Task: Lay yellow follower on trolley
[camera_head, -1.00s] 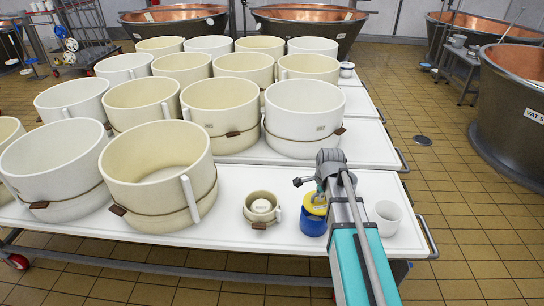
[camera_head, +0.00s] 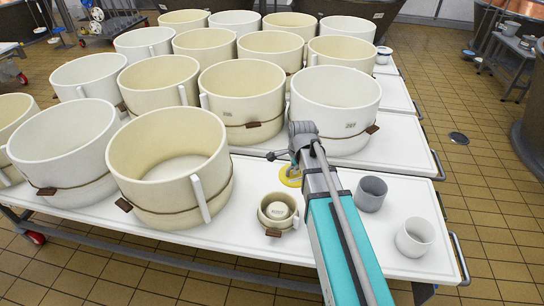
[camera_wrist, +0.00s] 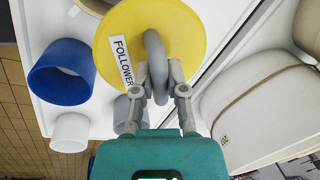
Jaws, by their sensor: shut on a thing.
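The yellow follower (camera_head: 287,182) is a round disc with a grey loop handle. It also shows in the wrist view (camera_wrist: 190,25), with a label reading FOLLOWER. My gripper (camera_head: 297,160) is shut on its handle, which the wrist view shows between the fingers (camera_wrist: 160,85). The follower is over the white top of the front trolley (camera_head: 425,205); whether it touches the top I cannot tell. My arm hides part of it in the head view. An open blue pot (camera_wrist: 60,72) stands on the trolley, hidden behind my arm in the head view.
A small cream pot (camera_head: 277,212) stands just in front of the follower. A grey cup (camera_head: 371,193) and a white cup (camera_head: 415,237) stand to the right. A large cream mould (camera_head: 170,170) is at left, a white one (camera_head: 336,105) behind. Bare top lies between.

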